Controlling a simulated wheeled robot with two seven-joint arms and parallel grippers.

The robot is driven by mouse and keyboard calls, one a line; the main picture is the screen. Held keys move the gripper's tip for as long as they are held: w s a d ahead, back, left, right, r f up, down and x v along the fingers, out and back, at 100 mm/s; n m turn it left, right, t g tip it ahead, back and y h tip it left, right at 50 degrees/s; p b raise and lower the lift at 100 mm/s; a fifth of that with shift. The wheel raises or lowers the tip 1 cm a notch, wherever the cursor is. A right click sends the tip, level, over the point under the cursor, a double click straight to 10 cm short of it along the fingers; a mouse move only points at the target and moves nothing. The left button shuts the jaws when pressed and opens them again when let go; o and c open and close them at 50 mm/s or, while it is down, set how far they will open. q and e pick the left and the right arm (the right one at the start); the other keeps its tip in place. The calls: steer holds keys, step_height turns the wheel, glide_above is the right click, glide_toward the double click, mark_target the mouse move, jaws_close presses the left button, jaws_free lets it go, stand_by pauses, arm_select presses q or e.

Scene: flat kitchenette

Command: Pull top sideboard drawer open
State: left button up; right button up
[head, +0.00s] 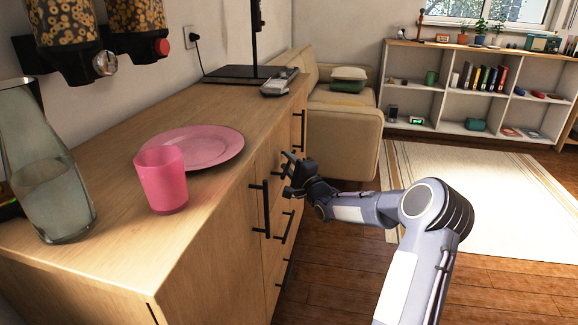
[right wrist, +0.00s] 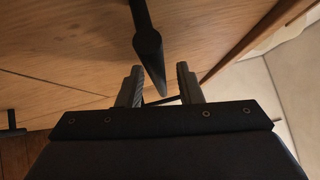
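The wooden sideboard (head: 215,270) stands at left, with several drawers in its front. The top drawer looks shut; its front is mostly hidden behind my right gripper. My right gripper (head: 289,168) is at this drawer's dark handle. In the right wrist view the gripper (right wrist: 160,86) has its two fingers apart, and a black handle bar (right wrist: 148,45) runs down into the gap between them. I cannot tell whether either finger touches the bar. My left gripper is out of view.
A pink cup (head: 162,180), pink plate (head: 205,146) and glass carafe (head: 48,185) stand on the sideboard top. A vertical door handle (head: 265,208) and lower drawer handles (head: 284,228) stick out nearby. A sofa (head: 342,125) stands behind.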

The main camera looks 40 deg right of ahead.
steer(key=shift+c, duration=0.3)
jaws_close()
steer(key=s+d+p, duration=1.3)
steer(key=s+d, duration=0.4)
steer(key=s, duration=0.5)
steer(key=shift+s+d, duration=0.2)
steer(key=shift+d, duration=0.2)
steer(key=shift+f, duration=0.1)
steer(key=shift+o, duration=0.3)
jaws_free()
